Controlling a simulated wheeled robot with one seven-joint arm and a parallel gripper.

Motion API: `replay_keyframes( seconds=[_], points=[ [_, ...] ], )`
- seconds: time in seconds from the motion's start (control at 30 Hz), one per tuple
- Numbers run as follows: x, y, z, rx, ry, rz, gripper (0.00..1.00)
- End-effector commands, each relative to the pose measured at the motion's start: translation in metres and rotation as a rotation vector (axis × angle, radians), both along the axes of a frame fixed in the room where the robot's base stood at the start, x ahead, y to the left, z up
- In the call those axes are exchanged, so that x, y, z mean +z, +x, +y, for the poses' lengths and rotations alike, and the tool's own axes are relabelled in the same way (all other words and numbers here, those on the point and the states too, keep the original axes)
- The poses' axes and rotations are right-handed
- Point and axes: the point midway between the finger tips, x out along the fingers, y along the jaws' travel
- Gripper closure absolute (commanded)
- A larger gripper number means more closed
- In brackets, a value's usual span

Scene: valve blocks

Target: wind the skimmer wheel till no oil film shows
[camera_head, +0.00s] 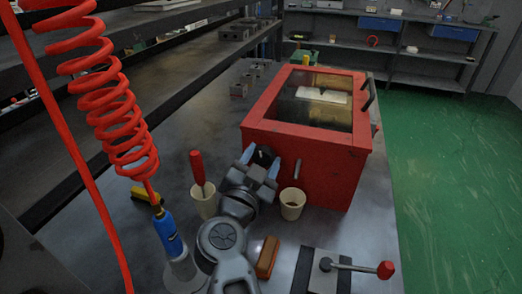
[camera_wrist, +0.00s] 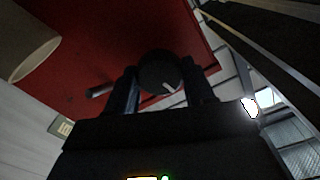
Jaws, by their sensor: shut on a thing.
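The red tank (camera_head: 300,165) stands on the bench with an open or glazed top. Inside, the liquid surface (camera_head: 325,115) looks dark and yellowish brown, with a pale patch (camera_head: 322,95) near the back; I cannot tell oil from reflection. The skimmer wheel is a small dark round knob (camera_wrist: 160,72) with a white mark, on the tank's front face. My gripper (camera_head: 261,166) is at that face, its two fingers on either side of the wheel and shut on it. In the head view the gripper mostly hides the wheel.
Beige cups (camera_head: 291,204) (camera_head: 203,204) stand on both sides of my gripper, one holding a red-handled tool (camera_head: 197,168). A short peg (camera_head: 297,169) sticks out of the tank. A brown block (camera_head: 267,258) and a red-knobbed lever (camera_head: 385,269) are in front. A red coiled hose (camera_head: 110,100) hangs left.

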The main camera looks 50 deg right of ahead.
Motion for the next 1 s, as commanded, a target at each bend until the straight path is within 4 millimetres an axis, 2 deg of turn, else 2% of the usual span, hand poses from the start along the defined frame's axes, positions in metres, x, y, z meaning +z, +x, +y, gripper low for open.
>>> replay_keyframes(
  seconds=[0.03,1.0],
  points=[
    [0.0064,-0.0002,0.0003,0.000,0.016,-0.032,0.77],
    [-0.0010,-0.0010,-0.0003,-0.003,0.365,-0.888,0.77]
  ],
)
